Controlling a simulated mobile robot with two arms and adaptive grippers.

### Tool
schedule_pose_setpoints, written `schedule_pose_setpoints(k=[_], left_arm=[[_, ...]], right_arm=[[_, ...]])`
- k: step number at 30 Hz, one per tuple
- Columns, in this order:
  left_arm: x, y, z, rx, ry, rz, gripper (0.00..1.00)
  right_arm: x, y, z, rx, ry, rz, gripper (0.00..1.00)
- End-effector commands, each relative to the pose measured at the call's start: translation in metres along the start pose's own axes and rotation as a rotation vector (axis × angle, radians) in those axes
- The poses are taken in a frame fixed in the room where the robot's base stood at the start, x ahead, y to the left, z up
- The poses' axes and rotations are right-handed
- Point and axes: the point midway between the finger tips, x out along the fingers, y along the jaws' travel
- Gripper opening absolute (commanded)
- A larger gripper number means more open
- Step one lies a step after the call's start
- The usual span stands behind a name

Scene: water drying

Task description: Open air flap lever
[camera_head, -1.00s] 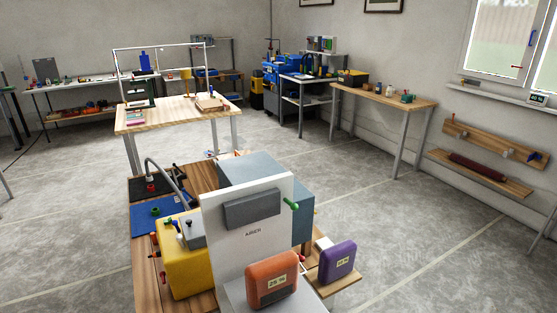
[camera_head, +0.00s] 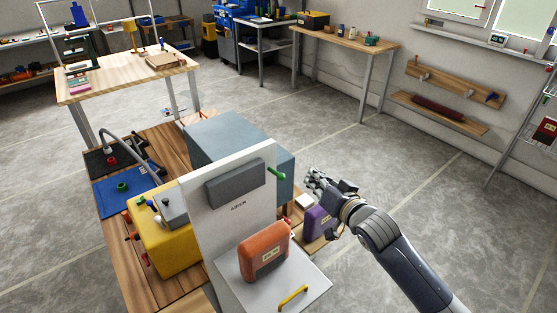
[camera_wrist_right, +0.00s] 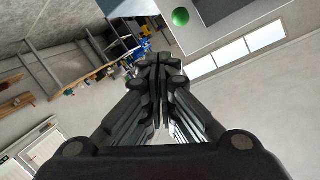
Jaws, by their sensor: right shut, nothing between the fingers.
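A white upright panel (camera_head: 222,228) carries a dark grey block (camera_head: 235,184) near its top. A green lever (camera_head: 276,173) sticks out from the panel's upper right edge. Its round green end shows at the top of the right wrist view (camera_wrist_right: 180,17). My right gripper (camera_head: 314,181) is shut and empty, to the right of the green lever, with a gap between them. In the right wrist view its fingers (camera_wrist_right: 158,62) are pressed together, and the green end lies beyond and slightly right of them. My left gripper is not in view.
An orange box (camera_head: 264,252) with a display stands on the panel's grey shelf (camera_head: 308,290). A purple box (camera_head: 317,223) stands just below my right gripper. A grey-blue box (camera_head: 222,140) is behind the panel, a yellow one (camera_head: 160,255) to its left. Open floor lies right.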

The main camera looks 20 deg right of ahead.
Motion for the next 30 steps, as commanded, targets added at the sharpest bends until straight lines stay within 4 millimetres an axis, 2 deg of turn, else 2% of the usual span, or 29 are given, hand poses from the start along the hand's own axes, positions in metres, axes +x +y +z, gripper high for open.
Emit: schedule_pose_setpoints(k=[1,3,8,27,28,30], left_arm=[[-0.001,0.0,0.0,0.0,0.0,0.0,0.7],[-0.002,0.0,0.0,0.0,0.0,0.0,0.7],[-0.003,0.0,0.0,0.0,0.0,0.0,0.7],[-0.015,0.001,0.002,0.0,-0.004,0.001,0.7],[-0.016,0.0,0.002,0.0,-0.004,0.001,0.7],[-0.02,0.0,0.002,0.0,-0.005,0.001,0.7]], right_arm=[[-0.004,-0.011,-0.012,0.004,0.015,-0.019,0.0],[-0.007,-0.02,-0.021,0.013,0.026,-0.035,0.0],[-0.002,-0.024,-0.026,0.019,0.032,-0.044,0.0],[0.091,-0.028,-0.029,0.016,0.032,-0.042,0.0],[0.094,-0.029,-0.029,0.016,0.032,-0.043,0.0],[0.087,-0.029,-0.012,0.019,0.027,-0.042,0.0]])
